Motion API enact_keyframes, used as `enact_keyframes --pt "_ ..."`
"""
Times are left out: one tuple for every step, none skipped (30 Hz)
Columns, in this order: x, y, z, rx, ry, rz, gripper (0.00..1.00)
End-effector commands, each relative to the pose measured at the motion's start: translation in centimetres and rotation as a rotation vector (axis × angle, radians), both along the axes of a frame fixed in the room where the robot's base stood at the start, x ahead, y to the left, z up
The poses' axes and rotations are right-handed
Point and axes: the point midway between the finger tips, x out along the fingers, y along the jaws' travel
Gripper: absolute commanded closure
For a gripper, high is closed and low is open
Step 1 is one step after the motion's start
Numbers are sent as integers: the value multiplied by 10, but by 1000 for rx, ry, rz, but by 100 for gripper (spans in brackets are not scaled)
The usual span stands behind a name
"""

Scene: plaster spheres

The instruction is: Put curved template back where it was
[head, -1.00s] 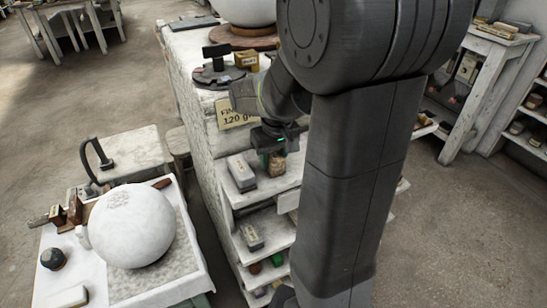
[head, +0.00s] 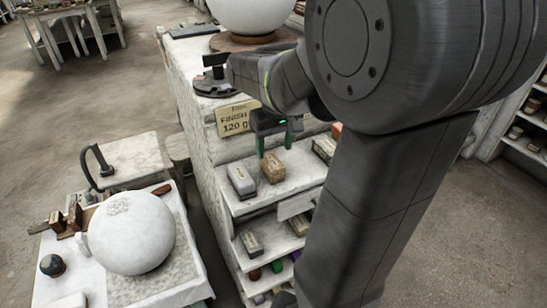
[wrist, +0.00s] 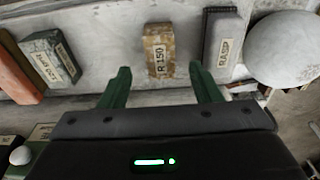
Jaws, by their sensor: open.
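A brown, worn block marked "R 150" (head: 272,167), which I take for the curved template, rests on the upper shelf (head: 240,208) of the white plaster-covered stand. It also shows in the wrist view (wrist: 158,51), between and beyond my fingertips. My gripper (head: 275,146) is open and empty, with its green fingers spread above the block and apart from it. In the wrist view, the fingertips (wrist: 160,70) lie on either side of the block's near end. Whether the block is curved is hard to tell.
A grey box (head: 241,181) stands close to the block's left on the shelf, and a dark-edged box (head: 324,149) to its right. A "FINISH 120" sign (head: 237,118) is behind. A big white sphere (head: 132,229) rests on a low table at left.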

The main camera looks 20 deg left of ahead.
Motion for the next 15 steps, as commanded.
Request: enact_keyframes --pt "0 -1 12 4 -3 0 42" --pt "-1 -1 17 4 -3 0 42" --pt "-2 -2 23 2 -2 0 42" --pt "-2 -2 28 2 -2 0 42" --pt "-2 -3 32 2 -2 0 42" --pt "-3 -3 36 2 -1 0 42" --pt "-3 -3 39 2 -1 0 42" --pt "-3 -4 41 1 -1 0 42" --pt "-4 -4 43 0 0 0 42" --pt "-4 -4 44 -1 1 0 42" --pt "-4 -5 45 -1 1 0 42" --pt "-4 -5 46 -1 1 0 42" --pt "-4 -5 46 -1 1 0 42" --pt "-4 -5 46 -1 1 0 42" --pt "-4 -5 46 -1 1 0 42"
